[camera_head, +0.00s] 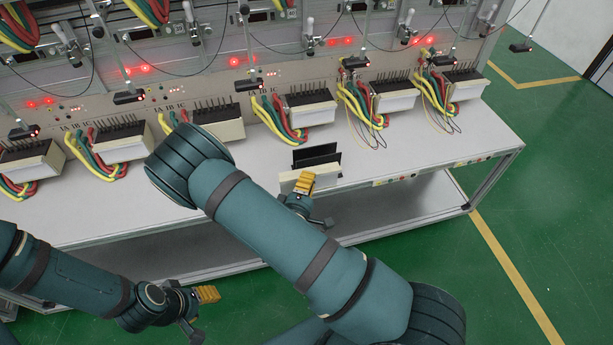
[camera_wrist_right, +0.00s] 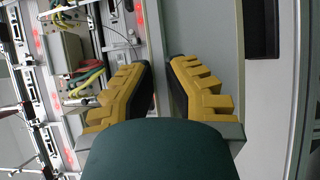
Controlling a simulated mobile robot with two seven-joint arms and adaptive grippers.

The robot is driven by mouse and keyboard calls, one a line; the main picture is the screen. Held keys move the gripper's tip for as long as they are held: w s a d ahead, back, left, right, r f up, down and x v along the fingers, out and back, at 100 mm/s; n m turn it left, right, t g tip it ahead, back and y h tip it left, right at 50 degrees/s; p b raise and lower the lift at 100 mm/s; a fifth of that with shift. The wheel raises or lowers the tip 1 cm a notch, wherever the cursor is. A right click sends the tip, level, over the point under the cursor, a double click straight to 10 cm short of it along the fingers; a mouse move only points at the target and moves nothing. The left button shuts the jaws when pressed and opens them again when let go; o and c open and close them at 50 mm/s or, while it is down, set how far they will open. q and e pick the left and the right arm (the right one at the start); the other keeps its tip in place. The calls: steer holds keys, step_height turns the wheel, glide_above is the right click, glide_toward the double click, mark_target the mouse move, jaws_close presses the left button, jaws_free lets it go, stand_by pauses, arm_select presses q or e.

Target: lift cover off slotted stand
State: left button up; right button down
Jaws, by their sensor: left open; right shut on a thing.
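The slotted stand (camera_head: 316,155) is on the bench near its front edge in the head view, with dark upright plates. A pale cover (camera_head: 288,180) is in front of the dark plates, partly hidden by my right gripper. My right gripper (camera_head: 305,183) has its yellow fingers at the cover and is shut on it. In the right wrist view its two yellow fingers (camera_wrist_right: 162,92) stand a little apart; what lies between them is hard to make out. My left gripper (camera_head: 208,294) is open and empty, low in front of the bench.
A row of pale meter boxes (camera_head: 312,108) with coloured cables stands along the back of the bench (camera_head: 420,155). My right arm crosses the middle of the head view. The bench top right of the stand is clear. Green floor (camera_head: 540,190) lies to the right.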

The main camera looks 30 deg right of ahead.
steer(key=shift+s+a+r, duration=0.1)
steer(key=shift+s+a, duration=0.1)
steer(key=shift+s, duration=0.7)
steer(key=shift+s+a+r, duration=0.1)
steer(key=shift+s+a, duration=0.1)
steer(key=shift+s, duration=0.65)
